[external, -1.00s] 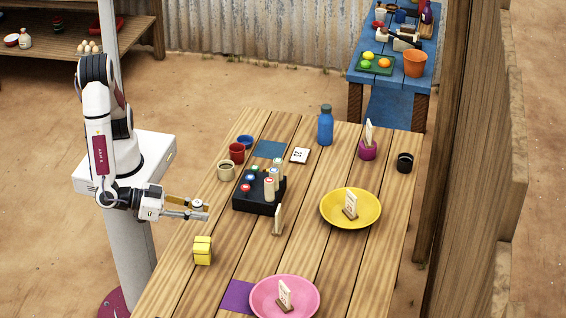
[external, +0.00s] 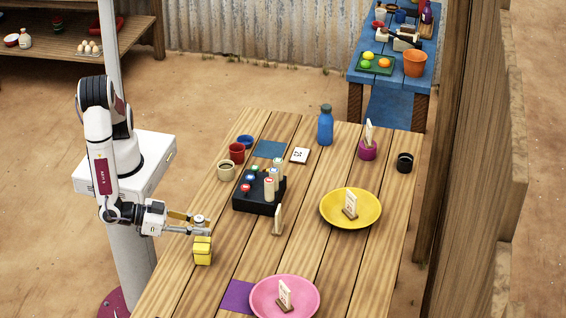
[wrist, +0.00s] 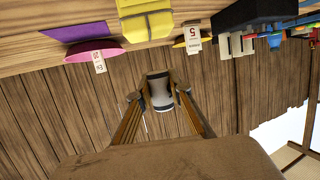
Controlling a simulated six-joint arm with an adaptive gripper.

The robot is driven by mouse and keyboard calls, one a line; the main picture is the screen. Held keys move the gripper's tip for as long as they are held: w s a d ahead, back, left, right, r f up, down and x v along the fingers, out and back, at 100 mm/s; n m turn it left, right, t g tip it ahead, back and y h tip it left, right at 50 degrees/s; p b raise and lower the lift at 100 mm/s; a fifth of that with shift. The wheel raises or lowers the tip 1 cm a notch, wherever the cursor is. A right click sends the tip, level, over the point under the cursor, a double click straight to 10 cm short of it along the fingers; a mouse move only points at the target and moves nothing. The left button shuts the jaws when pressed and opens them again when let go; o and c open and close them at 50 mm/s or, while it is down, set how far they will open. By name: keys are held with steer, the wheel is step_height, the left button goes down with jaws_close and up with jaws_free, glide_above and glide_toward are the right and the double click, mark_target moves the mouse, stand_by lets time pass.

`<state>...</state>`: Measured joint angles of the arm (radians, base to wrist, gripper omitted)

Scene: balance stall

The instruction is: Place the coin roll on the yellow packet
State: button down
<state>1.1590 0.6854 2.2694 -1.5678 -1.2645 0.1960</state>
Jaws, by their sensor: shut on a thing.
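My gripper (external: 200,227) is shut on the coin roll (wrist: 161,92), a short pale cylinder with dark ends between the fingertips in the wrist view. In the external view the coin roll (external: 198,219) shows as a small light-topped piece at the fingertips. The yellow packet (external: 203,252) stands on the table near its left edge, just below the gripper in the picture. It also shows at the top of the wrist view (wrist: 146,22). The roll appears close above the packet and apart from it; the exact gap is hard to tell.
A black rack (external: 258,205) with several coloured rolls stands behind the packet to the right. A small card stand (external: 278,220) is beside it. A pink plate (external: 262,305) and purple mat (external: 237,296) lie in front; a yellow plate (external: 335,222) is farther right. Wood around the packet is clear.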

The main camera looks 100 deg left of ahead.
mark_target(201, 243)
stand_by(0.3)
steer(key=shift+f, duration=2.05)
steer(key=shift+f, duration=0.15)
steer(key=c, duration=1.8)
jaws_free()
steer(key=shift+c, duration=0.2)
steer(key=shift+s+r, duration=0.1)
steer(key=shift+r, duration=0.1)
steer(key=v, duration=1.1)
steer(key=shift+s+d+r, duration=0.15)
steer(key=shift+s+r, duration=0.05)
steer(key=shift+s, duration=0.15)
